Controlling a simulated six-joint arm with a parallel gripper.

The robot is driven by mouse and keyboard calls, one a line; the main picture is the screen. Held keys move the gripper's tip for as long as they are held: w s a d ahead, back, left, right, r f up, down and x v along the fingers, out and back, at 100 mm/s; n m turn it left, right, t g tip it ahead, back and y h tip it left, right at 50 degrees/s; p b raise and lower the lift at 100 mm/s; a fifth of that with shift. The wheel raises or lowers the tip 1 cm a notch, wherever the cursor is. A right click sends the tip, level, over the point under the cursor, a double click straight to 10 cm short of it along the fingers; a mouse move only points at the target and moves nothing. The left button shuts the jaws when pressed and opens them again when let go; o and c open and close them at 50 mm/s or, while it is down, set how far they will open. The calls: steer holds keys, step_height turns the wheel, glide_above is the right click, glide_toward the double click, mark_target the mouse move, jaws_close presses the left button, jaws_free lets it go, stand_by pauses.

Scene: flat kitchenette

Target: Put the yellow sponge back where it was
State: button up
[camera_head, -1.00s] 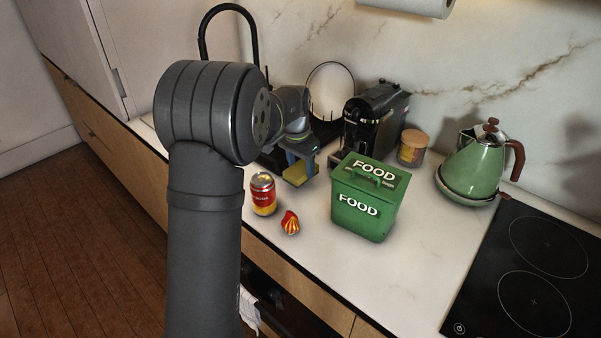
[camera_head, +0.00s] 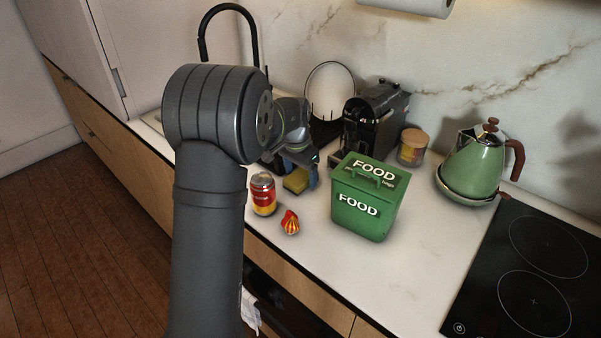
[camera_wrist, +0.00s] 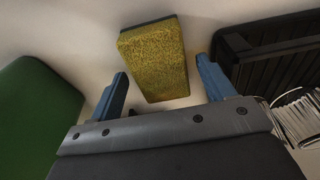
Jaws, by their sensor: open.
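The yellow sponge (camera_wrist: 155,62) lies on the white counter in the wrist view, with a dark layer along its far edge. My gripper (camera_wrist: 160,80) is open, its blue fingers on either side of the sponge's near end. A gap shows between each finger and the sponge. In the head view the sponge (camera_head: 296,181) shows at my gripper (camera_head: 300,172), partly covered by it. Whether the sponge touches a finger cannot be told from the head view.
A green food bin (camera_head: 362,219) stands right of my gripper. A can (camera_head: 263,195) and a crumpled red-yellow wrapper (camera_head: 290,222) are near the counter's front edge. A black coffee machine (camera_head: 374,118) is behind. A black rack (camera_wrist: 275,55) borders the sponge's right side.

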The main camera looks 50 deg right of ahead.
mark_target(302, 175)
step_height(302, 175, up, 12)
steer(key=a, duration=0.1)
steer(key=shift+a, duration=0.25)
steer(key=shift+r, duration=0.1)
steer(key=f, duration=0.4)
steer(key=d+f, duration=0.1)
steer(key=f, duration=0.7)
steer(key=shift+d, duration=0.25)
steer(key=shift+d+r, duration=0.1)
steer(key=shift+r, duration=1.35)
steer(key=shift+f, duration=0.1)
